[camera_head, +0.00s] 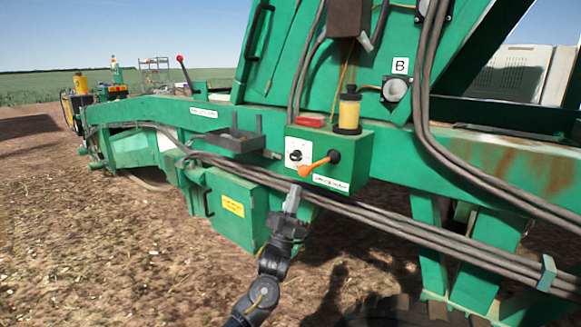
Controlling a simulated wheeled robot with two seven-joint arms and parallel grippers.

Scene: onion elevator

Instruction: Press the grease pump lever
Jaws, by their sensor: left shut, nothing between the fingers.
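The grease pump is a green box (352,160) on the side of the green machine, with a yellow reservoir with a black cap (349,110) on top. Its orange lever (315,167) points left and slightly down from a black pivot on the box's front. My left gripper (293,192) is shut and empty. In the picture its fingertips point up and lie just below and left of the lever's knob; I cannot tell the exact distance in depth. My right gripper is not in view.
A black selector knob (296,155) sits on a white plate left of the lever. Thick hoses (400,220) run along the machine below the pump box. A grey tray (230,140) and a green cabinet with a yellow label (233,206) are to the left. Bare soil lies in front.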

